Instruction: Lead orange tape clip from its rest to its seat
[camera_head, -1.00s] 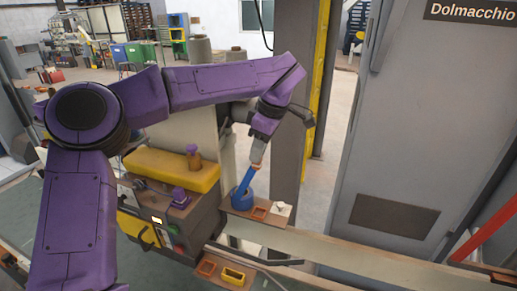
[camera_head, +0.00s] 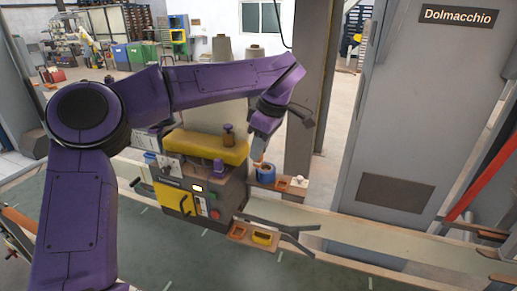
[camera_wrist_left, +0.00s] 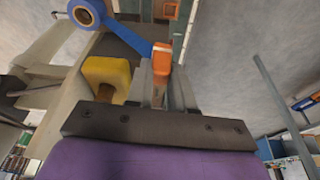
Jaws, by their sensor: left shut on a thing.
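My left gripper (camera_head: 258,160) is beside the sack machine's right side, near the blue tape roll (camera_head: 266,173). In the left wrist view, the gripper (camera_wrist_left: 160,73) is shut on the orange tape clip (camera_wrist_left: 161,58), which stands out past the fingertips. A blue tape strip (camera_wrist_left: 128,37) runs from the clip to the blue roll (camera_wrist_left: 88,12) at upper left. An orange-rimmed holder (camera_head: 281,184) is on the small shelf by the roll. A lower shelf carries an orange holder (camera_head: 238,232) and a yellow one (camera_head: 263,238). My right gripper is not in view.
A dark guide rail (camera_head: 285,230) and a pale conveyor beam (camera_head: 370,246) run to the right. A grey post (camera_head: 300,150) and grey cabinet (camera_head: 420,130) stand behind.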

